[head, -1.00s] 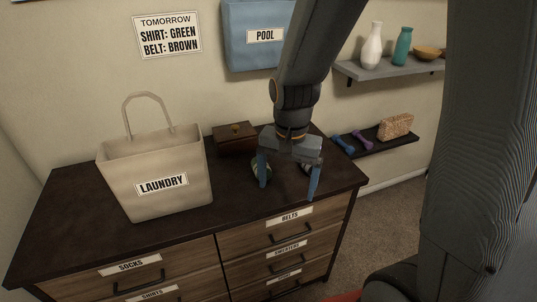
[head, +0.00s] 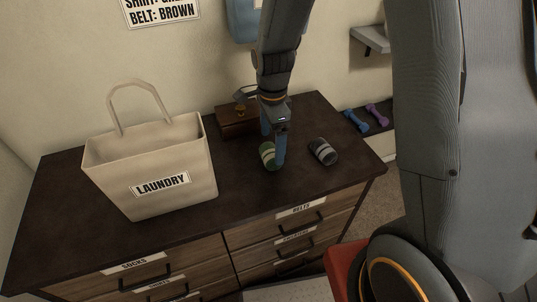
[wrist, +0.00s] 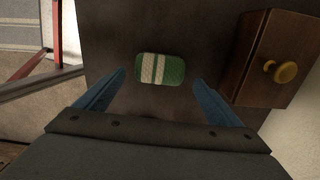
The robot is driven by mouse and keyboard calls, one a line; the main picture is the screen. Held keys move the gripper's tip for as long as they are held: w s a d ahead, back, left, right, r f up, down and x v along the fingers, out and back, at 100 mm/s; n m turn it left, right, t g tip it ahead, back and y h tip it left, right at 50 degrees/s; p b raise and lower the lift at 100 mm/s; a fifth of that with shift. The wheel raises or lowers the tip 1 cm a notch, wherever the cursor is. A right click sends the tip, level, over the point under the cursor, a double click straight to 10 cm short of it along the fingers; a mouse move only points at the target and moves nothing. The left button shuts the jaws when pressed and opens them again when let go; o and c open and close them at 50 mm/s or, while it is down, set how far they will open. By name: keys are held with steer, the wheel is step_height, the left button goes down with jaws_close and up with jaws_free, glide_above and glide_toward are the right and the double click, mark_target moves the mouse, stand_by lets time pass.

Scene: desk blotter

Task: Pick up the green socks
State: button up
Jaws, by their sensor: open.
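The green socks (head: 267,155) are a small rolled bundle with pale stripes, lying on the dark dresser top (head: 235,190). In the wrist view the green socks (wrist: 161,69) lie ahead of and between my two blue fingers, with dark surface showing on both sides. My gripper (head: 275,160) is open above the dresser, close to the green socks; one finger hides part of them in the head view. In the wrist view my gripper (wrist: 155,90) holds nothing. I cannot tell the exact height of the fingertips over the socks.
Dark grey striped socks (head: 323,151) lie just right of the green ones. A wooden box (head: 236,122) with a brass knob stands behind; it is close to one finger in the wrist view (wrist: 272,60). The laundry bag (head: 150,180) stands at left. The front of the top is clear.

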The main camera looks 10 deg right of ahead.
mark_target(271, 150)
steer(key=shift+s+a+f+p, duration=0.1)
steer(key=shift+f+p, duration=0.2)
steer(key=shift+f, duration=0.8)
steer(key=shift+s+a+f+p, duration=0.1)
steer(key=shift+f+p, duration=0.2)
steer(key=shift+f, duration=0.8)
steer(key=c, duration=1.1)
steer(key=shift+c, duration=0.2)
steer(key=shift+r, duration=0.1)
